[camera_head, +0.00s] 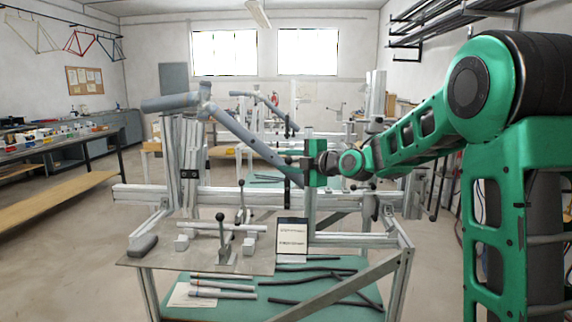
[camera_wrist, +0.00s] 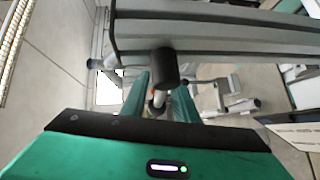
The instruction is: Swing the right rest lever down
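My gripper (camera_head: 316,168) is at the upright post right of centre in the head view, at the lower end of the grey bike tube (camera_head: 240,130). In the wrist view the two green fingers of my gripper (camera_wrist: 163,88) stand apart. A black cylindrical end (camera_wrist: 164,66) shows just beyond them, with a pale rod partly in the gap; I see no clear contact. Two upright levers with black knobs show in the head view: a front lever (camera_head: 226,240) on the plate and one behind it (camera_head: 241,200). I cannot tell which part is the right rest lever.
The metal plate (camera_head: 150,258) carries the front lever and small blocks. The long aluminium rail (camera_head: 145,194) crosses the jig. Loose tubes (camera_head: 320,284) lie on the green lower shelf. The floor at left is clear.

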